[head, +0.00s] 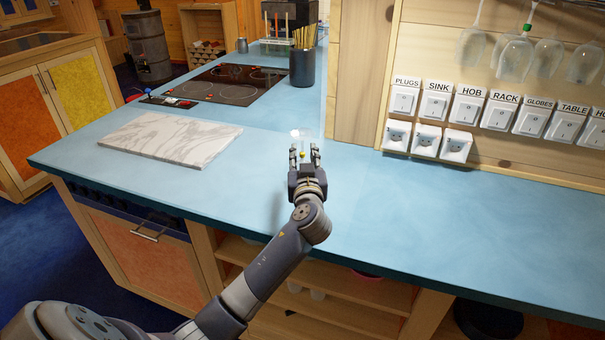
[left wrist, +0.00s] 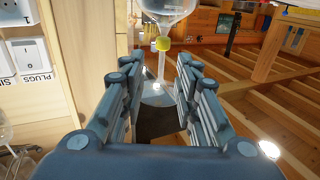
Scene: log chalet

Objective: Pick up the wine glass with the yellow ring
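The wine glass with the yellow ring (left wrist: 163,43) is clear, with the yellow ring on its stem. In the left wrist view its bowl is cut off by the top edge, and its stem and foot show between my fingers. In the head view it is faint, with its bowl (head: 299,133) just beyond my left gripper (head: 304,153). My left gripper is open, its fingers on either side of the stem with gaps visible in the left wrist view (left wrist: 160,88). Contact with the glass cannot be made out. My right gripper is not in view.
A black holder with thin sticks (head: 302,68) and a wooden post (head: 358,75) stand behind the glass. A marble board (head: 170,138) lies to the left. Switches (head: 468,108) line the wall at right, below hanging glasses (head: 515,60). The blue counter right of my gripper is clear.

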